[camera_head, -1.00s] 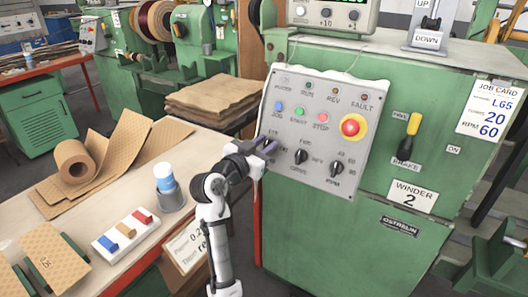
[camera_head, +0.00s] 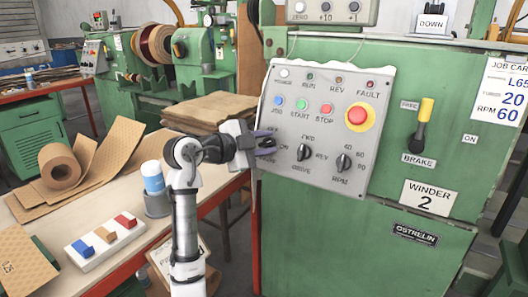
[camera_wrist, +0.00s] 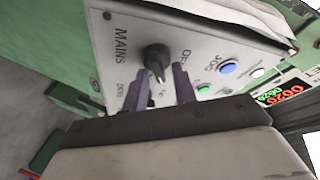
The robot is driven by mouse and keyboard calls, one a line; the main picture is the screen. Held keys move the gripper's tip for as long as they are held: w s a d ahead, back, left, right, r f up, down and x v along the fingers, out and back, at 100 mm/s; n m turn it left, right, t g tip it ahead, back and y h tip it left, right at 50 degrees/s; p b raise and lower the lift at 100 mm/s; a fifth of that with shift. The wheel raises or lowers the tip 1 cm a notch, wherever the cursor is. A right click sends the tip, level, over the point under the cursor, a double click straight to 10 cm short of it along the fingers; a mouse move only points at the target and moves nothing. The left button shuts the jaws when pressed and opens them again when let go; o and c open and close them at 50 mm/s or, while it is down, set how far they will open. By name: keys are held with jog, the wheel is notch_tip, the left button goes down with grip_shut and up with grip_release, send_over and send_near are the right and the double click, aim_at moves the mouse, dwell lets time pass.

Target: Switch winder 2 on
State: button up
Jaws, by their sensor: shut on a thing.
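Winder 2 is the green machine with a name plate (camera_head: 430,198) and a light grey control panel (camera_head: 330,190). My gripper (camera_head: 268,143) is at the panel's left edge, at the mains switch. In the wrist view, the black mains knob (camera_wrist: 155,54) sits between the two purple-grey fingers (camera_wrist: 160,84), which are shut on it. "OFF" is printed to its right. A white mark shows on the knob; its exact setting is hard to tell. In the head view my fingers largely hide the knob. The power lamp (camera_head: 284,73) looks pale and unlit.
A red stop button (camera_head: 357,115) on a yellow ring, drive knob (camera_head: 304,152) and rpm knob (camera_head: 344,162) are on the panel. A brake lever (camera_head: 421,124) stands to the right. A bench with a paper roll (camera_head: 60,166) and coloured blocks (camera_head: 104,234) lies left.

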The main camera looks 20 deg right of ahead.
jog(key=m, duration=0.3)
jog(key=m+g+y+b, duration=0.1)
jog(key=m, duration=0.2)
jog(key=shift+f+g+y, duration=0.1)
jog(key=shift+g+y, duration=0.2)
dwell(0.3)
jog(key=o, duration=0.6)
jog(key=shift+a, duration=0.1)
jog(key=v, duration=1.3)
jog(key=shift+s+a+r, duration=0.15)
jog(key=shift+a+r, duration=0.1)
jog(key=shift+a, duration=0.05)
